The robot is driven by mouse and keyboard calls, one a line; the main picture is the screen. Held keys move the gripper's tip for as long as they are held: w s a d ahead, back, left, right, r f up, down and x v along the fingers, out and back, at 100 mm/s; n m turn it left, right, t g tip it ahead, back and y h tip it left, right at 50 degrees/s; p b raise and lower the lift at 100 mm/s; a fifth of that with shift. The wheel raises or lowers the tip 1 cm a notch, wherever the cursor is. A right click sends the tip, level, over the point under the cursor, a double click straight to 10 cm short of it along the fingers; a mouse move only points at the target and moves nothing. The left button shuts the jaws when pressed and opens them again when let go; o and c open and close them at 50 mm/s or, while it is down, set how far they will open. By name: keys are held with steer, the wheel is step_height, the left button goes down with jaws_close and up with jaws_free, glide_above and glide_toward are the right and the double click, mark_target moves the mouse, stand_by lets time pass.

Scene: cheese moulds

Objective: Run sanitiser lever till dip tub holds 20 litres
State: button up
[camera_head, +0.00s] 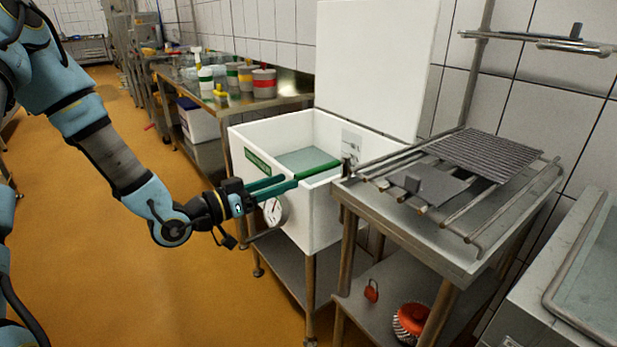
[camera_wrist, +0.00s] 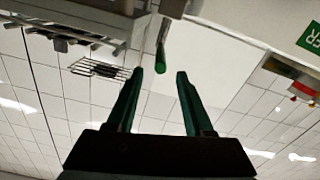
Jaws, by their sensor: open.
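The white dip tub (camera_head: 300,215) stands on a metal frame with a green label on its side and pale liquid (camera_head: 305,158) inside. I cannot read its level. A green lever (camera_head: 318,170) lies along the tub's near right rim; its rounded end also shows in the wrist view (camera_wrist: 161,62). My gripper (camera_head: 291,181) is open and empty beside the tub, its fingers pointing at the lever. In the wrist view its fingertips (camera_wrist: 160,72) stand either side of the lever's end, with gaps on both sides. A round white dial (camera_head: 273,211) sits just below my fingers, partly hidden.
A metal table (camera_head: 450,235) with a rod rack and a grey ridged mat (camera_head: 480,152) stands close on the tub's right. An orange brush (camera_head: 410,320) lies on its lower shelf. A bench (camera_head: 290,98) with several pots is behind. The orange floor at left is clear.

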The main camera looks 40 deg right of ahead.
mark_target(311, 172)
steer(key=d, duration=0.3)
steer(key=d+p, duration=0.1)
steer(key=d, duration=0.1)
steer(key=d+p, duration=0.1)
steer(key=d, duration=0.2)
steer(key=shift+s+d, duration=0.25)
steer(key=shift+d, duration=0.1)
steer(key=shift+c, duration=0.3)
jaws_close()
stand_by(0.6)
